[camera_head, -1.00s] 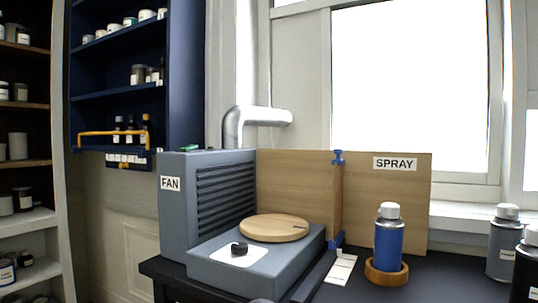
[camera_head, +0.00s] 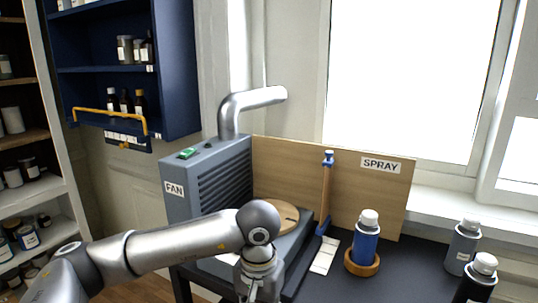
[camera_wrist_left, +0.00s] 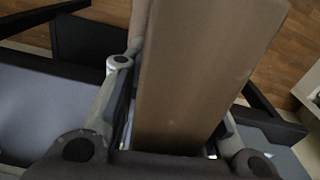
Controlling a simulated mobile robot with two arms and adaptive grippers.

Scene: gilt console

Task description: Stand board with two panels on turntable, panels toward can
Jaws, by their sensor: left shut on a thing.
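The turntable (camera_head: 283,208) is a round wooden disc on a grey-blue base beside the fan box; my arm covers its front part. The blue can (camera_head: 366,243) with a white cap stands upright in a wooden ring to the right. My left gripper (camera_wrist_left: 172,100) is shut on a flat brown board (camera_wrist_left: 205,55), seen close up in the left wrist view. Its two panels cannot be told apart there. In the head view my left arm reaches in front of the turntable, and its gripper is cut off by the bottom edge. My right gripper is not in view.
The grey FAN box (camera_head: 208,180) with a bent pipe (camera_head: 250,100) stands left of the turntable. A wooden SPRAY backboard (camera_head: 290,165) and an upright divider (camera_head: 326,195) with blue fittings stand behind. A grey can (camera_head: 463,247) and a black can (camera_head: 478,280) stand at right.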

